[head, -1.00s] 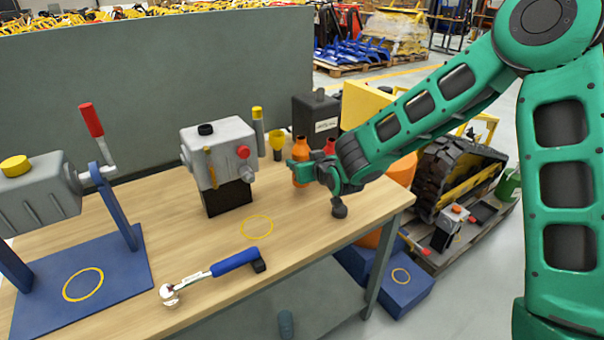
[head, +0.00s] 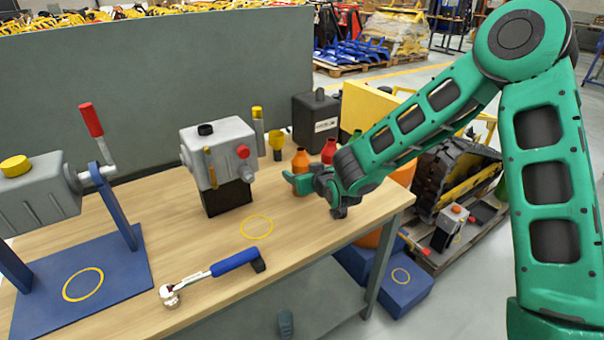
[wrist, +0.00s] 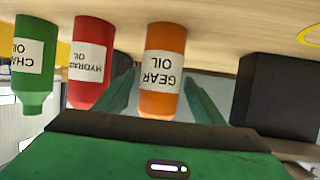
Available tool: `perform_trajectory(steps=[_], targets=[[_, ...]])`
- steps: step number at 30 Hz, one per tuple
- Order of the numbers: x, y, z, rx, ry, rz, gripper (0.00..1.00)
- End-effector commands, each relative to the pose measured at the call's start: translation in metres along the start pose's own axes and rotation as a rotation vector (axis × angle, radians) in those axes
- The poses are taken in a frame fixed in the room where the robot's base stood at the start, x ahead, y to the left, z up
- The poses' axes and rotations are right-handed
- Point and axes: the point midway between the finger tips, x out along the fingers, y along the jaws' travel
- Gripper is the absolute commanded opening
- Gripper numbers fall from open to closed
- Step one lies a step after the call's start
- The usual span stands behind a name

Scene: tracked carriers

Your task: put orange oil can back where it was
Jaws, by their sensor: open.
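The orange oil can (head: 300,161), labelled "GEAR OIL", stands on the wooden workbench (head: 330,222) right of the grey gearbox unit. My gripper (head: 292,181) is open in front of the can and low over the bench. In the wrist view, which is upside down, the orange can (wrist: 163,70) shows between the two green fingers (wrist: 160,95), with a finger on each side. I cannot tell whether the fingers touch it. The red oil can (head: 329,150) stands just right of it, and the green can (wrist: 35,60) is beyond that.
The grey gearbox unit (head: 219,150) on a black block stands left of the cans. A blue-handled wrench (head: 212,271) lies at the front. Yellow rings (head: 257,228) mark bare bench and the blue stand.

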Motion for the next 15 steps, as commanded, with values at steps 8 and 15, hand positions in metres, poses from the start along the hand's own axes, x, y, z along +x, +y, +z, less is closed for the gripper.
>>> perform_trajectory(steps=[8,15], targets=[[-0.023,0.0,-0.002,-0.003,0.001,0.0,0.63],[-0.067,0.0,-0.002,-0.003,0.001,0.0,0.63]])
